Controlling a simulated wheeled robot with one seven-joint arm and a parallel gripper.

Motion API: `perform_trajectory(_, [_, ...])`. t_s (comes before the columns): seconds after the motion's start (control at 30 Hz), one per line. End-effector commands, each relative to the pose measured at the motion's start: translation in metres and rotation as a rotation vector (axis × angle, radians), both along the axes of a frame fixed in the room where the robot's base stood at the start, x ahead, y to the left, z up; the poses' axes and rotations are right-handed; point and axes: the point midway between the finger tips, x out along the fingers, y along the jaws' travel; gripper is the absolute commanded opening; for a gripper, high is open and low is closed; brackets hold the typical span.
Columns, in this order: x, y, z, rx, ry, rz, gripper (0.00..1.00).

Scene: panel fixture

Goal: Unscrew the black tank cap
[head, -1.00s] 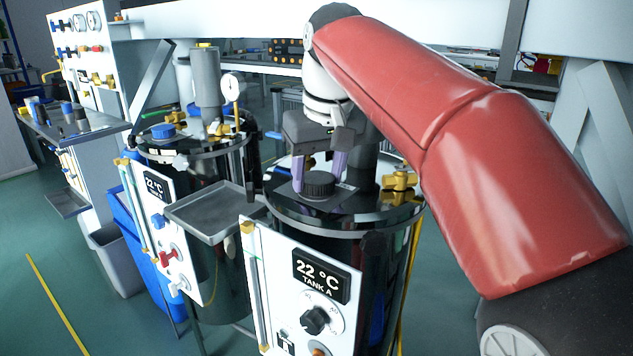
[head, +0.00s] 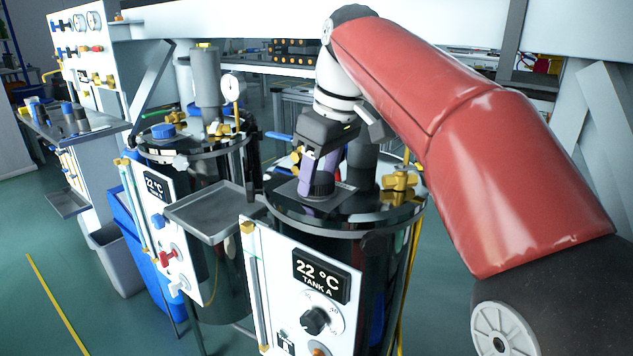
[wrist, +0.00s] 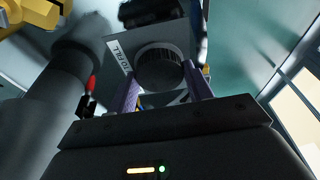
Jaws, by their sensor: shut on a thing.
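The black tank cap (head: 322,184) is a ribbed round cap on top of the near tank, labelled TANK A (head: 290,222). It also shows in the wrist view (wrist: 160,68), beside a plate with lettering that looks like "TO FILL". My gripper (head: 318,178) reaches down from above with purple fingers on either side of the cap, and it is shut on the cap. In the wrist view the fingers (wrist: 160,85) flank the cap's near part. One finger hides part of the cap in the head view. I cannot tell whether the cap has lifted from its seat.
A yellow valve (head: 399,180) stands on the lid to the right of the cap. A dark grey cylinder (head: 362,158) rises behind the cap. A grey tray (head: 214,208) sits left of the near tank. A second tank with a blue cap (head: 163,131) stands farther left.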

Motion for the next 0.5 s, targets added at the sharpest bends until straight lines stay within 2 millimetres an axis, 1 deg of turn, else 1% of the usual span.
perform_trajectory(0.17, [0.0001,0.0,-0.0008,-0.001,0.002,0.008,0.25])
perform_trajectory(0.27, [0.0008,-0.0008,-0.0012,-0.001,0.004,0.088,0.25])
perform_trajectory(0.4, [0.0012,-0.001,-0.0009,-0.001,0.004,0.241,0.25])
perform_trajectory(0.5, [0.0013,-0.001,-0.0012,-0.001,0.003,0.295,0.25])
